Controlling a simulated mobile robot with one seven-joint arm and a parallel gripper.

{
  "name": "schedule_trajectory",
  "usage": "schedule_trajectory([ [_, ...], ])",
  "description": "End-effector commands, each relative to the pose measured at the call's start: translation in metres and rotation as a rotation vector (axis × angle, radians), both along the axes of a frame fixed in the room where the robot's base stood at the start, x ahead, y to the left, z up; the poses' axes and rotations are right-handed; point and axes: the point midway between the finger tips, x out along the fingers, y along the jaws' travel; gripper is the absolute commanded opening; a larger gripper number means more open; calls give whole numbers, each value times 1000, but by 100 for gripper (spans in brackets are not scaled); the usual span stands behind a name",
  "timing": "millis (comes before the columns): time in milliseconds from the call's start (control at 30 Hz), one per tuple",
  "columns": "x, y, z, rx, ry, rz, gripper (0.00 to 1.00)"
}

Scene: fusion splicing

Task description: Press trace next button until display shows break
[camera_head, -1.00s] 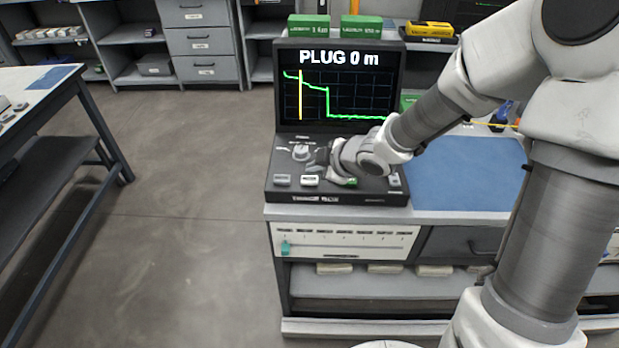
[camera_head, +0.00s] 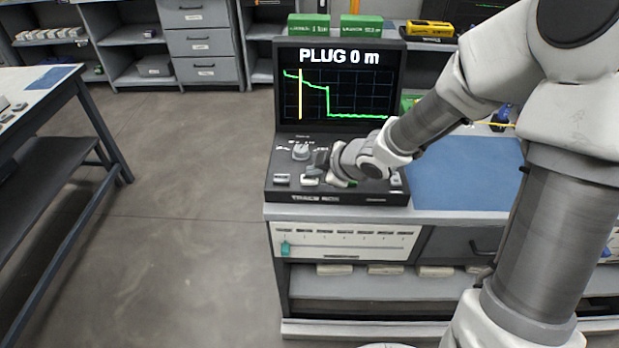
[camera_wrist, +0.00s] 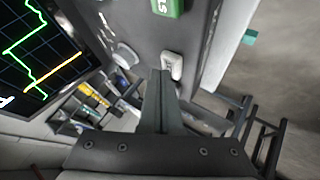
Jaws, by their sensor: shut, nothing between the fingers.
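The trace console (camera_head: 290,195) stands on the bench, its display (camera_head: 338,85) reading "PLUG 0 m" above a green trace with a pale vertical cursor near the left. A row of buttons runs along the console's front. My gripper (camera_head: 318,168) is shut and empty, its tips low over the second white button from the left (camera_head: 310,181), partly covering it. In the wrist view the closed fingers (camera_wrist: 162,78) point at a white button (camera_wrist: 172,65); contact cannot be told. Button labels are too small to read.
A knob (camera_head: 301,151) sits behind the buttons. A blue mat (camera_head: 470,175) lies right of the console. Green boxes (camera_head: 308,25) stand behind the display. A slider panel (camera_head: 345,240) is on the bench front below.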

Motion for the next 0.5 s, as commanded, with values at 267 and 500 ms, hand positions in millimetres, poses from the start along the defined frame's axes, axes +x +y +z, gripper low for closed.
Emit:
schedule_trajectory([
  [267, 0, 0, -4, 0, 0, 0, 0],
  [500, 0, 0, -5, 0, 1, 1, 0],
])
